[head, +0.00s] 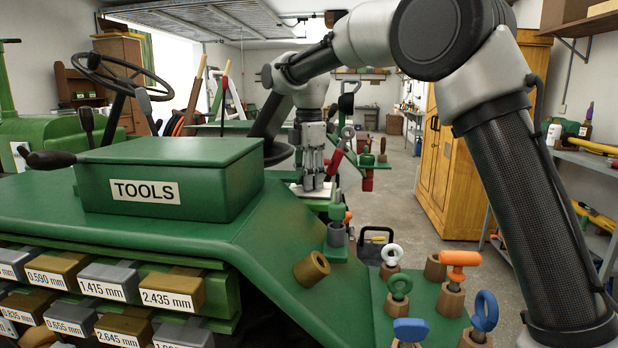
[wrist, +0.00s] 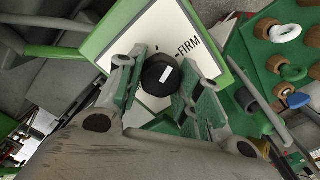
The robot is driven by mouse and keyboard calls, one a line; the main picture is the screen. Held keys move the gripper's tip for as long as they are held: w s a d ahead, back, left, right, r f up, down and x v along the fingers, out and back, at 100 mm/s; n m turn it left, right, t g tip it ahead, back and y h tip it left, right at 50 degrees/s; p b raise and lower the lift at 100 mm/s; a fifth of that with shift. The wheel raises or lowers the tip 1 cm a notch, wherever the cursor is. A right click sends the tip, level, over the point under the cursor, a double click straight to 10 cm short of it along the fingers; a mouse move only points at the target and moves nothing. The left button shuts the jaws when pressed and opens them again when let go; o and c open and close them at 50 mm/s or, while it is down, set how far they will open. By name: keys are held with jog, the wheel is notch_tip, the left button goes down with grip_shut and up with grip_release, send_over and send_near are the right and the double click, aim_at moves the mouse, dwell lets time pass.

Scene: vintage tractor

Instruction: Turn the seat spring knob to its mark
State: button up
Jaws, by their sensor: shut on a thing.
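The seat spring knob (wrist: 152,83) is a round black knob with a white pointer line on its face. It sits in front of a white label plate (wrist: 200,62) with a green border in the wrist view. The word "FIRM" shows to the knob's right; other lettering is partly covered by my fingers. My gripper (wrist: 160,88) is shut on the knob, one finger on each side. In the head view my gripper (head: 313,183) points down over the white plate (head: 326,191) behind the toolbox, and its fingers hide the knob. I cannot tell whether the pointer meets a mark.
A green TOOLS box (head: 170,178) stands left of my gripper on the tractor. Pegs, rings and handles stand on a green panel (head: 410,290) at the front right. A rod with a red grip (head: 336,161) rises close right of my gripper.

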jog(key=o, duration=1)
jog(key=shift+r, duration=0.1)
notch_tip(320, 180, up, 12)
jog(key=shift+f, duration=0.1)
